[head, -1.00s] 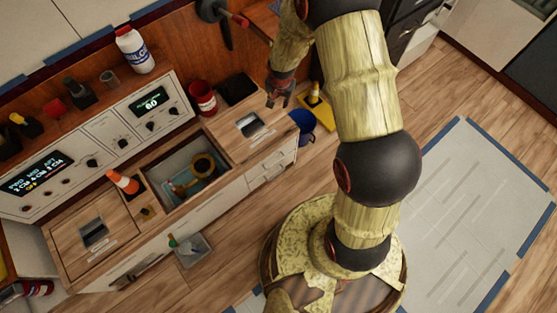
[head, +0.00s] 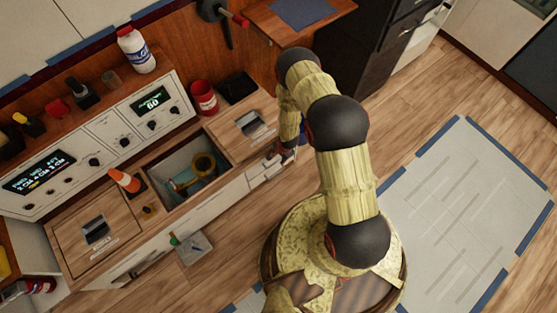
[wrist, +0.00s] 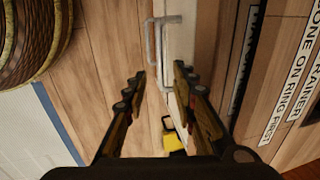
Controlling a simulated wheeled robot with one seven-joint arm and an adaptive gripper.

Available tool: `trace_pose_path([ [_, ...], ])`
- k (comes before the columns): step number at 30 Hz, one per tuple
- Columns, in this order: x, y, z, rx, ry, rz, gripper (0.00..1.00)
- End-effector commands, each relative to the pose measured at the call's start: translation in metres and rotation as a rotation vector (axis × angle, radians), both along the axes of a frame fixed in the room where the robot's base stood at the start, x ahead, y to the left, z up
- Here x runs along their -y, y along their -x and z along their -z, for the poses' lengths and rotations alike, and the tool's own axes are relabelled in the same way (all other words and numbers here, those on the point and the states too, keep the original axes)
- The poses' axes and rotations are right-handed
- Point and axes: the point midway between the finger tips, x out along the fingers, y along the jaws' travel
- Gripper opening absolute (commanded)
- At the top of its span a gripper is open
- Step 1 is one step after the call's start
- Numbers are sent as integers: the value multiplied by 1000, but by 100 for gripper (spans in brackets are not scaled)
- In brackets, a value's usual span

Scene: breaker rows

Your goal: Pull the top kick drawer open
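The white kick drawers (head: 258,172) are on the front of the wooden counter at its right end, below the top. They look closed. In the wrist view a pale bar handle (wrist: 153,42) stands on a white drawer front (wrist: 181,38); I cannot tell which drawer it belongs to. My gripper (head: 287,154) is low at the counter's right front, beside the drawers, and partly covers them in the head view. In the wrist view my gripper (wrist: 158,76) is open and empty, its fingers apart, with the handle ahead of the fingertips and not between them.
The counter has an open bin (head: 190,172) with a yellow ring. A red cup (head: 204,98) and an orange cone (head: 124,180) stand on it. A small grey tray (head: 195,248) is on the floor in front. A yellow object (wrist: 174,140) shows below the fingers. Open wooden floor lies right.

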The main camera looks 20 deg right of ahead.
Motion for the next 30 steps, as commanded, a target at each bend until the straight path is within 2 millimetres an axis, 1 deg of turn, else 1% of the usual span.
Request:
trace_pose_path([
  [1,-1,-1,12,-1,0,-1,27],
  [3,-1,-3,23,-2,0,-2,27],
  [6,-2,-6,36,-1,1,-3,27],
  [10,-3,-9,48,-1,1,-3,27],
  [14,-3,-9,53,-2,1,-3,27],
  [21,-3,-9,52,-2,1,-3,27],
  [30,-3,-10,52,-2,1,-3,11],
])
